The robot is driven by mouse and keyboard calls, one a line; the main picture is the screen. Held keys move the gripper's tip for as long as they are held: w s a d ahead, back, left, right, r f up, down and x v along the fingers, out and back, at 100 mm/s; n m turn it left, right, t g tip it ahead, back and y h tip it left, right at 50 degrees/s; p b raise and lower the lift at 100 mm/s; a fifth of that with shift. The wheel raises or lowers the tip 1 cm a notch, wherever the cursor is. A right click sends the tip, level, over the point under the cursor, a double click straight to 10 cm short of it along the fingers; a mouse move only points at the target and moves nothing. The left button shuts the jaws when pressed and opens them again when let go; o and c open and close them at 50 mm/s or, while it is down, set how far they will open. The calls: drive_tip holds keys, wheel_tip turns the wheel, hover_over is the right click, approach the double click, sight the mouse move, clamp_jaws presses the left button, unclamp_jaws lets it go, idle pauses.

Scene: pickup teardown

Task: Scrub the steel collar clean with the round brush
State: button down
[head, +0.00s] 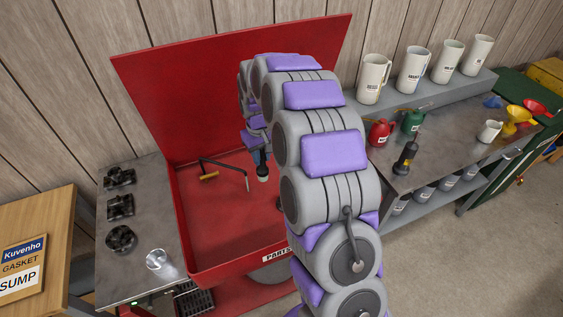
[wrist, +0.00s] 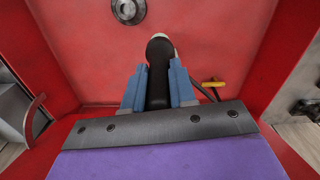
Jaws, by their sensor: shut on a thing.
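My gripper (wrist: 159,68) has blue fingers shut on the black handle of the round brush (wrist: 158,50). A pale edge shows at the brush's far end in the wrist view. In the head view the brush (head: 262,173) hangs below my gripper (head: 261,157), over the red basin.
Left, a steel side table (head: 150,232) holds dark parts and a glass jar (head: 158,260). Right, a bench holds jugs and oil cans.

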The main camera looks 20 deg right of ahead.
drive_tip(key=a+r, duration=0.1)
drive_tip(key=a, duration=0.6)
wheel_tip(320, 180, down, 15)
drive_tip(key=d+b, duration=0.1)
drive_tip(key=b, duration=0.3)
drive_tip(key=shift+s+r, duration=0.15)
drive_tip(key=shift+r, duration=0.05)
drive_tip(key=shift+d, duration=0.15)
idle(0.3)
drive_tip(key=shift+r, duration=0.15)
wheel_tip(320, 180, up, 10)
drive_tip(key=p, duration=0.3)
drive_tip(key=shift+p, duration=0.3)
idle(0.6)
